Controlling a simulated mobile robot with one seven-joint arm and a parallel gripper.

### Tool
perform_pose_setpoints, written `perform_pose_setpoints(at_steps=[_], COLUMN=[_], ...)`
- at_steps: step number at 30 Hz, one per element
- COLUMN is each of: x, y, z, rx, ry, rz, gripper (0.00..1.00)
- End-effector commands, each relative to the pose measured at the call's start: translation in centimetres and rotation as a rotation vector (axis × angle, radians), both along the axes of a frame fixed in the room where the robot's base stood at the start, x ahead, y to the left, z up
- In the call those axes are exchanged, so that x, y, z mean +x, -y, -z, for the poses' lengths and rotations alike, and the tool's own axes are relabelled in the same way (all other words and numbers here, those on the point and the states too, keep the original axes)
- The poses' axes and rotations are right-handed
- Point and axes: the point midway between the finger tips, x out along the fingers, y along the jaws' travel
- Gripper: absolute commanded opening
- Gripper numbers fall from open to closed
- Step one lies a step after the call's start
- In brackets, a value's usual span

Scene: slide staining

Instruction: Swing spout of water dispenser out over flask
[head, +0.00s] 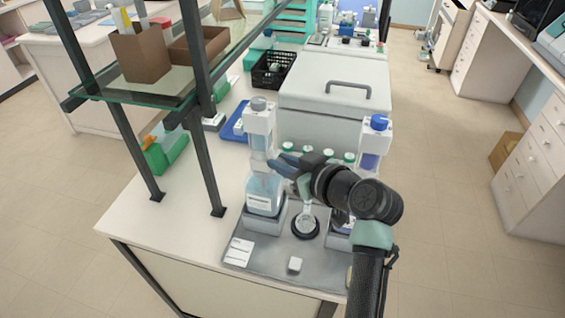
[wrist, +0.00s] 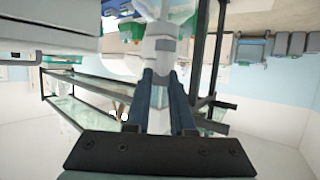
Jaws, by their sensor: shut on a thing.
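The water dispenser (head: 262,192) stands upright at the left of the grey tray, a bottle of pale blue liquid with a white head and grey cap. My gripper (head: 277,163) reaches in from the right at the dispenser's upper part, its blue fingers shut on the spout. The spout itself is mostly hidden by the fingers. In the wrist view, a white part of the dispenser (wrist: 160,48) shows between and beyond the two fingers (wrist: 162,76). A small clear flask (head: 306,212) stands on a dark round base, below and right of the fingertips.
A second dispenser with a blue cap (head: 377,123) and purple liquid stands at the right, partly behind my arm. A white lidded box (head: 335,105) is behind. Dark shelf posts (head: 207,150) rise at the left. A white card and small white block lie on the tray (head: 268,262).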

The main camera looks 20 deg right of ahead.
Motion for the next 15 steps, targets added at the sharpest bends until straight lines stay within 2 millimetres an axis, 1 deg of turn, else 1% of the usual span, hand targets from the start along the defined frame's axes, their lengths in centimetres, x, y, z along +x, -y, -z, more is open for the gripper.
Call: perform_pose_setpoints(at_steps=[2,3,7,15], x=[-0.03,-0.03,-0.03,-0.03], y=[0.0,-0.01,-0.02,-0.02], z=[0.14,0.15,0.13,0.08], rx=[0.0,0.0,0.0,-0.001], ry=[-0.004,-0.004,-0.003,-0.002], rz=[0.0,0.0,0.0,0.0], gripper=[0.0,0.29,0.53,0.53])
